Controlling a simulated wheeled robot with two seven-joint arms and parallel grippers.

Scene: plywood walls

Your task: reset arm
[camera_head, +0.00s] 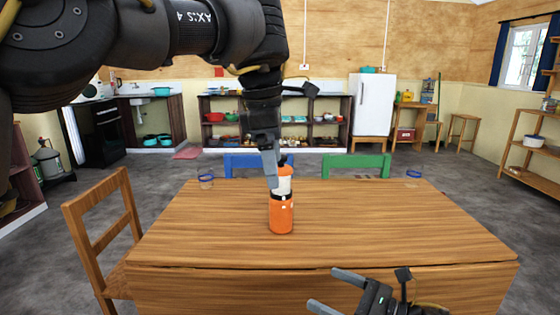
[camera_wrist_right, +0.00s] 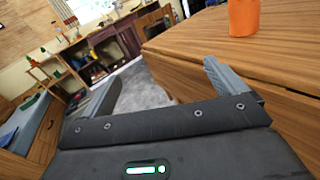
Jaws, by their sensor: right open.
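My left arm comes in from the upper left. My left gripper (camera_head: 271,178) points down in front of the upper part of an orange and white bottle (camera_head: 281,217). Only one finger side shows clearly, so I cannot tell whether it is open or touches the bottle. The bottle stands upright on the wooden table (camera_head: 390,220). My right gripper (camera_head: 336,292) is low at the table's near edge, open and empty. In the right wrist view its fingers (camera_wrist_right: 160,75) are spread apart, and the orange lower part of the bottle (camera_wrist_right: 243,18) shows on the table at the upper right.
A wooden chair (camera_head: 105,235) is at the left; blue (camera_head: 250,162) and green (camera_head: 356,164) chair backs rise behind the table. The tabletop right of the bottle is clear.

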